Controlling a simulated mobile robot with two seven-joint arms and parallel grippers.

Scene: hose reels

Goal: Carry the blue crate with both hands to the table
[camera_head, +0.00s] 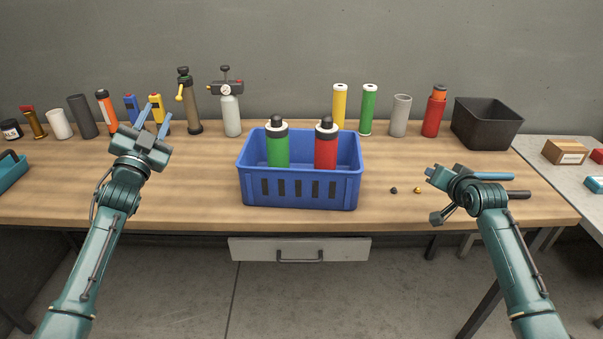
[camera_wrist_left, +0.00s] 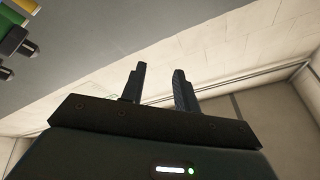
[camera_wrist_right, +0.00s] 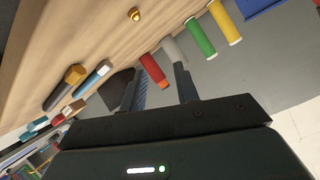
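The blue crate (camera_head: 300,188) stands upright on the wooden table near its front edge, in the middle of the head view. It holds a green bottle (camera_head: 278,147) and a red bottle (camera_head: 326,149), both with black caps. My left gripper (camera_head: 154,113) is raised to the left of the crate, apart from it. Its two fingers stand apart and empty in the left wrist view (camera_wrist_left: 158,72). My right gripper (camera_head: 450,185) is to the right of the crate, also apart from it. Its fingers are spread with nothing held in the right wrist view (camera_wrist_right: 160,70).
Several bottles and cylinders line the table's back, with a black bin (camera_head: 487,124) at right. A dark nut (camera_head: 394,190) and a gold nut (camera_head: 418,190) lie right of the crate. A grey side table (camera_head: 560,190) with small boxes adjoins at right. A drawer (camera_head: 299,249) hangs below.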

